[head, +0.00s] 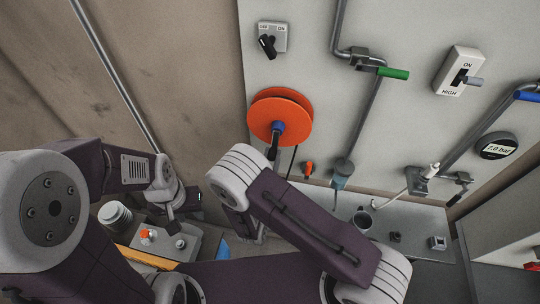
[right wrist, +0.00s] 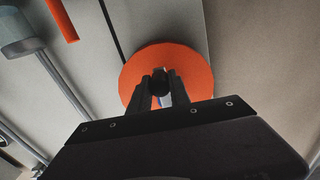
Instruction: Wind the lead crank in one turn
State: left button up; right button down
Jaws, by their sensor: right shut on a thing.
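The orange wheel (head: 276,112) is mounted on the grey panel, with a blue piece (head: 278,128) and a dark bar at its lower front. I take it for the lead crank. In the right wrist view the orange disc (right wrist: 195,70) fills the middle. There my right gripper (right wrist: 159,84) is shut on a dark knob in front of the disc, with a bit of blue between the fingers. In the head view my right arm hides most of that gripper. My left gripper (head: 180,207) is low at the left, near a grey box and away from the wheel; its opening is unclear.
An OFF/ON switch (head: 270,40) is above the wheel. Pipes with a green-handled valve (head: 393,73), an ON/HIGH switch (head: 459,71) and a 7.0 bar gauge (head: 496,146) are to the right. A small orange handle (head: 308,169) is close below.

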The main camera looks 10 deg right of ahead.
dwell(0.4)
jog(key=c, duration=1.2)
grip_release()
